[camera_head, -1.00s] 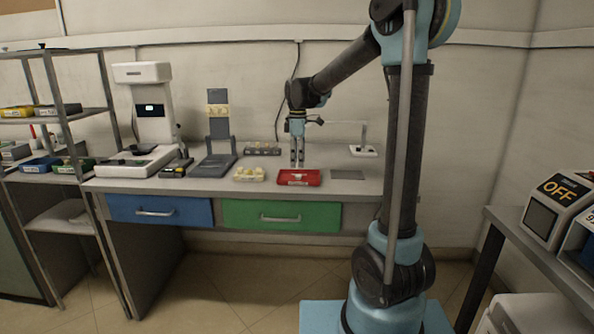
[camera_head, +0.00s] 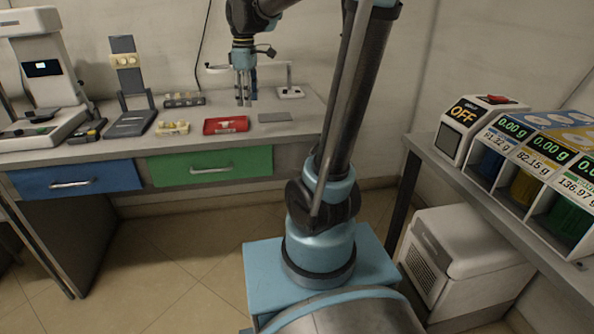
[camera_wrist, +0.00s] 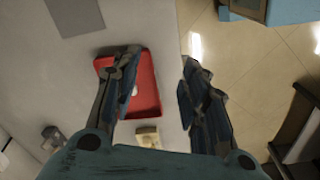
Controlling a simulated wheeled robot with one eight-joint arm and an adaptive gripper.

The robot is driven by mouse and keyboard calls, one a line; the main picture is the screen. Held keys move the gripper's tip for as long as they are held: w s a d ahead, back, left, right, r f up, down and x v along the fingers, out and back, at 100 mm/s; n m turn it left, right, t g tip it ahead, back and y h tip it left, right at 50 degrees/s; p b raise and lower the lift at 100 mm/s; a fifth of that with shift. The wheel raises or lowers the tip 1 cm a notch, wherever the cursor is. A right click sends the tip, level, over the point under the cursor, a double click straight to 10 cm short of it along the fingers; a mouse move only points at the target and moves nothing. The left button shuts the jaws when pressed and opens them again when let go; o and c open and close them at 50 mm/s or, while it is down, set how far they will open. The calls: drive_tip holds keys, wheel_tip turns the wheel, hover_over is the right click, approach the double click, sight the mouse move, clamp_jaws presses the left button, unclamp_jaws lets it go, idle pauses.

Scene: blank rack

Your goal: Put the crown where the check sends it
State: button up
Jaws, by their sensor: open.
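The red tray (camera_head: 212,126) lies on the bench top with a small pale piece (camera_head: 227,125) in it, which may be the crown but is too small to identify. In the wrist view the tray (camera_wrist: 150,86) is partly behind my left finger, and only a bit of the pale piece (camera_wrist: 134,91) shows. My gripper (camera_head: 245,102) hangs open above the bench, just behind and right of the tray. In the wrist view its fingers (camera_wrist: 160,60) are wide apart with nothing held between them.
A cream block (camera_head: 173,128) and a grey plate (camera_head: 275,117) flank the tray. A white machine with a screen (camera_head: 42,68) stands at left. At right, a shelf holds an OFF box (camera_head: 463,115) and several bins with weight displays (camera_head: 540,148).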

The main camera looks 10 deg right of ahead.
drive_tip(key=s+d+f+m+t, duration=0.1)
drive_tip(key=s+d+f+m, duration=0.5)
drive_tip(key=s+f, duration=0.3)
drive_tip(key=s+d+f+m, duration=0.6)
drive_tip(key=s+f, duration=0.3)
drive_tip(key=s, duration=0.5)
drive_tip(key=shift+s+d+m+t, duration=0.35)
drive_tip(key=shift+d+m+t, duration=0.05)
